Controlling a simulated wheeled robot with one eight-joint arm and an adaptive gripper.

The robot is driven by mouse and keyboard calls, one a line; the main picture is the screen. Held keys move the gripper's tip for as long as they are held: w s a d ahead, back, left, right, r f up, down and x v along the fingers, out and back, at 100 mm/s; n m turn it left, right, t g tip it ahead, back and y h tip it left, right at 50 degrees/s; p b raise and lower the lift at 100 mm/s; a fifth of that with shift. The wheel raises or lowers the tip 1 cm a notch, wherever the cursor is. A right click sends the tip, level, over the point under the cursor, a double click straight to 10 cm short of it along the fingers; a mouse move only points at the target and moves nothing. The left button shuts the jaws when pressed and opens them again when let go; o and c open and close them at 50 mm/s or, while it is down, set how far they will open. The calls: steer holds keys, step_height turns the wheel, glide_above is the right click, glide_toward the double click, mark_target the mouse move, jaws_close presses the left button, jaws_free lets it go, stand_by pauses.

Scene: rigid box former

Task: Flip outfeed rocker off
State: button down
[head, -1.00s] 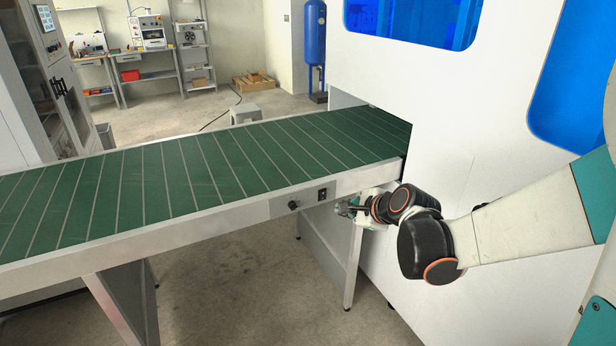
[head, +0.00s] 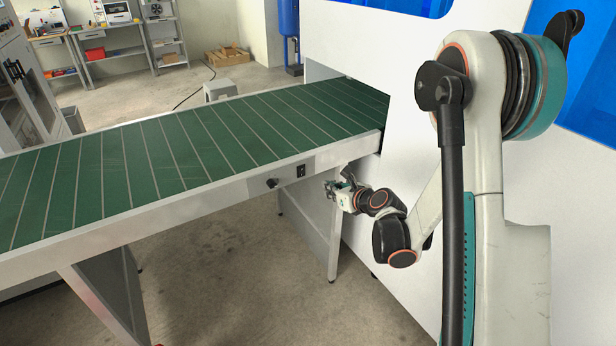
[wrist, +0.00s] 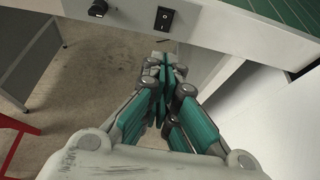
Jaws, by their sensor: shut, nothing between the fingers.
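The outfeed rocker (head: 301,171) is a small black switch on the grey side rail of the green conveyor. In the wrist view the rocker (wrist: 164,19) shows at the top, with a small white mark on its face. Its exact tilt is too small to tell. My gripper (head: 329,188) is shut and empty, to the right of the rocker and slightly below it in the head view. In the wrist view my gripper's closed fingers (wrist: 165,62) point toward the rail, below the rocker and apart from it.
A black knob (head: 272,183) sits on the rail left of the rocker, and also shows in the wrist view (wrist: 97,9). The green conveyor belt (head: 180,145) runs into a white machine (head: 345,45) at the right. A conveyor leg (head: 334,245) stands below.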

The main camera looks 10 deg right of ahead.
steer(key=b, duration=0.3)
glide_toward(302, 175)
step_height(302, 175, down, 3)
steer(key=w, duration=0.1)
steer(key=shift+w+a+r+b, duration=0.15)
steer(key=shift+w+a+b, duration=0.1)
steer(key=shift+w, duration=0.35)
steer(key=shift+w+a+r+b, duration=0.15)
steer(key=shift+w+a+b, duration=0.15)
steer(key=shift+w, duration=0.3)
steer(key=shift+w+a+r+b, duration=0.15)
steer(key=shift+w+a+b, duration=0.1)
steer(key=shift+w, duration=0.35)
